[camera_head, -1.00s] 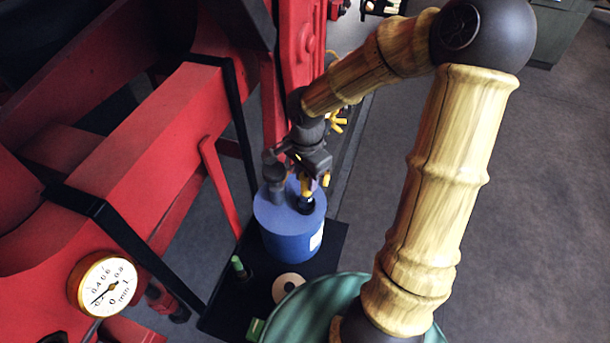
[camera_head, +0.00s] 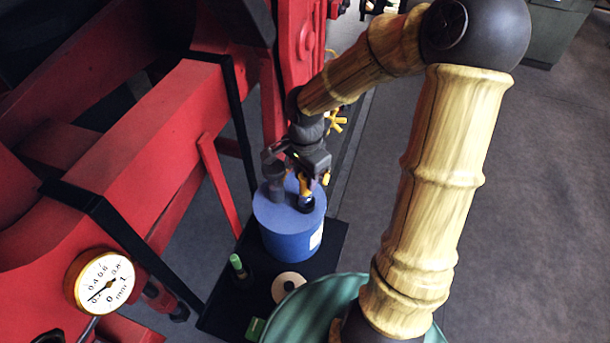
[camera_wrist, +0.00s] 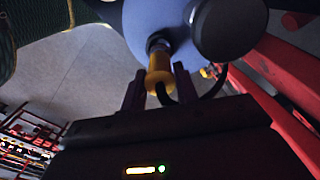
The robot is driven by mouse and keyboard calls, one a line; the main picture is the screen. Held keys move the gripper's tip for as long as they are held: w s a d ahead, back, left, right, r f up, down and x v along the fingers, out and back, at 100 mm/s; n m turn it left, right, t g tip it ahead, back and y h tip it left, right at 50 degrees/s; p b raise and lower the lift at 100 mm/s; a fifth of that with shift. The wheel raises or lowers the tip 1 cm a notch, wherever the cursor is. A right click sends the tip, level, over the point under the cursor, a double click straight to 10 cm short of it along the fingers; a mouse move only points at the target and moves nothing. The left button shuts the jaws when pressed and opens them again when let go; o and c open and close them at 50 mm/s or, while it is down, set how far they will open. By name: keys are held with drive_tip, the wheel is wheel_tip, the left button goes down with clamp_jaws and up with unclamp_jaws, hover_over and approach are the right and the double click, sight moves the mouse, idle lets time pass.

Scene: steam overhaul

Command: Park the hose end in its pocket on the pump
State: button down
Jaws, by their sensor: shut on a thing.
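The pump is a blue drum (camera_head: 290,238) with a pale label on its side, standing on a black tray. My gripper (camera_head: 303,188) is above the drum's top, and its two dark fingers (camera_wrist: 159,88) are shut on the yellow hose end (camera_wrist: 158,72). The hose end points at the drum, its dark tip at a dark round fitting near the rim. I cannot tell how deep the tip sits. The black hose (camera_wrist: 212,86) curves away to the right.
The black tray (camera_head: 225,312) also holds a green-topped bottle (camera_head: 239,267) and a pale ring (camera_head: 287,286). A green round container (camera_head: 320,312) is in front. Red machine frames (camera_head: 150,150) and a dial gauge (camera_head: 101,281) are on the left. Open grey floor (camera_head: 540,200) lies right.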

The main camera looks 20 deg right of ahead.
drive_tip(key=shift+f+b, duration=1.75)
drive_tip(key=shift+f, duration=0.05)
drive_tip(key=c, duration=1)
unclamp_jaws()
drive_tip(key=shift+r, duration=0.1)
drive_tip(key=shift+o, duration=0.2)
wheel_tip(320, 180, up, 17)
drive_tip(key=b, duration=0.1)
drive_tip(key=shift+r, duration=0.2)
drive_tip(key=s+f+n+t+b, duration=0.1)
drive_tip(key=s+f+n, duration=0.3)
drive_tip(key=f, duration=0.5)
drive_tip(key=s+f+n+t+b, duration=0.1)
drive_tip(key=s+f+n, duration=0.3)
drive_tip(key=f+n, duration=0.5)
drive_tip(key=shift+f+t+b, duration=0.3)
drive_tip(key=shift+b, duration=0.4)
drive_tip(key=shift+w, duration=0.1)
